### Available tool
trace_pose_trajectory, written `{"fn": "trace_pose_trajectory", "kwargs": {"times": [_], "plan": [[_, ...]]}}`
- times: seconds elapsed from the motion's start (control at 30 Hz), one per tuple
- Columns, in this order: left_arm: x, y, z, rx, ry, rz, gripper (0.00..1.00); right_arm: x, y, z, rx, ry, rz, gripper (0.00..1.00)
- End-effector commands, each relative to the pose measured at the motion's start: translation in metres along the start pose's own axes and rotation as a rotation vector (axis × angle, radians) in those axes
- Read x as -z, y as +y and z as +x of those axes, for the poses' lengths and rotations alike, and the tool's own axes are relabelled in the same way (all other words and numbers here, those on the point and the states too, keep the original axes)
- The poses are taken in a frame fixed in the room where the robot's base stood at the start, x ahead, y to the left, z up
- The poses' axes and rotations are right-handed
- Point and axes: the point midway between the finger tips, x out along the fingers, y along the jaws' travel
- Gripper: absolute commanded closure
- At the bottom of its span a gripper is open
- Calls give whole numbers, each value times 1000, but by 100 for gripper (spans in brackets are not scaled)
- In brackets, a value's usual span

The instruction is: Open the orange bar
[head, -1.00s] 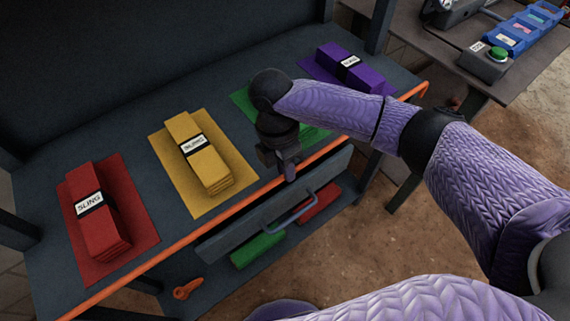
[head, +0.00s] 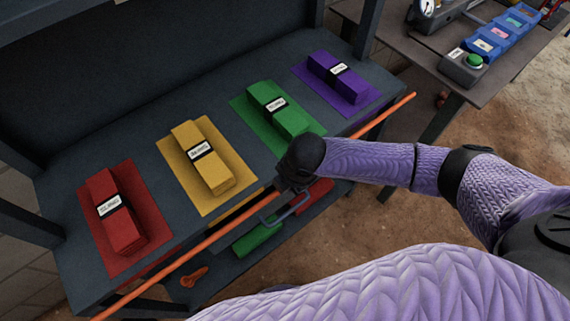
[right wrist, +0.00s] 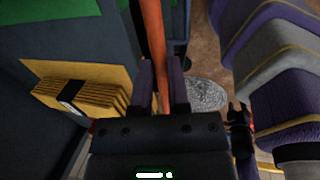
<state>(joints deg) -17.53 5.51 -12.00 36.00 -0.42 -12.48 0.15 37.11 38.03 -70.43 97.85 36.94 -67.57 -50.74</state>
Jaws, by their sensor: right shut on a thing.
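The long orange bar (head: 217,241) runs along the front of the dark bench, a little out from its front edge, its right end standing free. My right gripper (head: 286,186) is shut on it near the middle. The right wrist view shows the bar (right wrist: 153,40) passing between the two fingers (right wrist: 163,88). The fingertips are partly hidden by my arm in the head view. My left gripper is in neither view.
Red (head: 119,222), yellow (head: 203,159), green (head: 284,112) and purple (head: 338,78) slings lie on matching mats on the bench (head: 140,153). A grey handle (head: 291,207) sits just below my gripper. A side table (head: 392,43) with a green button stands at the upper right.

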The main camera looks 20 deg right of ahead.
Motion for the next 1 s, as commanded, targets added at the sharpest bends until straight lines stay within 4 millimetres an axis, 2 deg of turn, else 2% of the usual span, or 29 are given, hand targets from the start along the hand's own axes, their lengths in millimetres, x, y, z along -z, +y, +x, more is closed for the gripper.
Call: {"fn": "trace_pose_trajectory", "kwargs": {"times": [0.03, 0.2, 0.47, 0.67, 0.83, 0.97, 1.0], "plan": [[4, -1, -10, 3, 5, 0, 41, 0, -4, -4, -40, 2, 0, 100], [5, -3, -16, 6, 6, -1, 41, 0, -16, 2, -200, 2, 1, 100], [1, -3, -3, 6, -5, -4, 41, 1, -34, 17, -444, 6, 5, 100], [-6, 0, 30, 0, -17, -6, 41, 1, -45, 31, -632, 6, 7, 100], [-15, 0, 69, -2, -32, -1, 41, 1, -52, 42, -781, 5, 8, 100], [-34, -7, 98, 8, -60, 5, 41, 1, -56, 49, -881, 4, 8, 100], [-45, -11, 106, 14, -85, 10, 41, 0, -56, 50, -909, 4, 8, 100]]}}
